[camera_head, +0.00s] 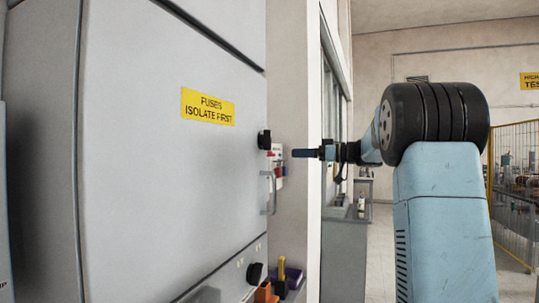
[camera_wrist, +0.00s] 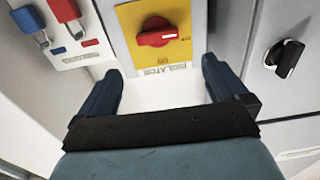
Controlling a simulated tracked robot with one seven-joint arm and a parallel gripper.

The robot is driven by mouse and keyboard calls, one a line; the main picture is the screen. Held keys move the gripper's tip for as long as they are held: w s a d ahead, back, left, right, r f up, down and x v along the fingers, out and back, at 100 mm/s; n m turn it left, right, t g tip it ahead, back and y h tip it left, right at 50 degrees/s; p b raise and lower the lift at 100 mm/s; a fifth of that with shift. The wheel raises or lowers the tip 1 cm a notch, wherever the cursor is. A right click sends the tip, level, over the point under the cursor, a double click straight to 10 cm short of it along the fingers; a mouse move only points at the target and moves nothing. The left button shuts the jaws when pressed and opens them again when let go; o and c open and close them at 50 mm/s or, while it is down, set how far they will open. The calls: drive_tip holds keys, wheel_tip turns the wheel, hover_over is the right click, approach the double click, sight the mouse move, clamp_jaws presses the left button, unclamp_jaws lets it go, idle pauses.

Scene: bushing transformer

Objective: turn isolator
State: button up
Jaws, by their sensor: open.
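The isolator is a red rotary knob (camera_wrist: 158,33) on a yellow plate (camera_wrist: 180,52), in the wrist view's upper middle. The plate's lettering appears upside down and reads ISOLATOR, with ON beside the knob. My gripper (camera_wrist: 162,70) is open and empty, its two dark blue fingers apart. The knob shows between and beyond the fingertips, apart from them. In the head view my gripper (camera_head: 306,153) points left at the cabinet side, close to small red and white fittings (camera_head: 277,160). I cannot tell which of these is the isolator there.
A black knob (camera_wrist: 284,58) sits on the grey panel at right in the wrist view. A board with red and blue padlocks (camera_wrist: 62,28) is at upper left.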

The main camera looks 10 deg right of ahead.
sight(269, 153)
drive_tip(key=x, duration=1.2)
drive_tip(key=shift+w+a, duration=0.15)
drive_tip(key=shift+w, duration=0.25)
drive_tip(key=shift+c, duration=0.2)
